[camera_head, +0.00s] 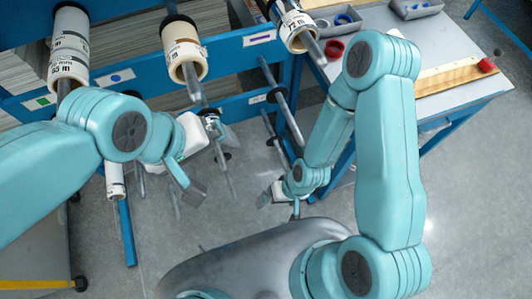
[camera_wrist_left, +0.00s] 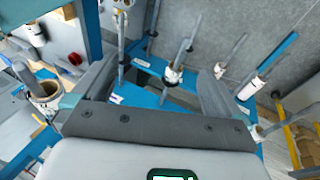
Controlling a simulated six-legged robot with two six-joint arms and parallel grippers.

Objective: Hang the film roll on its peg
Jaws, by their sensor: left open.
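Several film rolls sit on pegs of a blue rack (camera_head: 225,77). In the head view there is a left roll (camera_head: 70,45), a middle roll (camera_head: 183,48) and a right roll (camera_head: 292,22). A smaller roll (camera_head: 115,180) hangs lower left. A bare peg (camera_head: 274,78) sticks out right of the middle roll. I cannot tell which roll or peg the task means. My left gripper (camera_head: 211,163) is open and empty, below the middle roll. In the left wrist view a white roll on a peg (camera_wrist_left: 173,75) shows beyond and between its fingers. My right gripper (camera_head: 279,198) is low in the middle, its jaws too small to judge.
Pegs jut from the rack near my left gripper. Grey floor (camera_head: 240,225) is open below.

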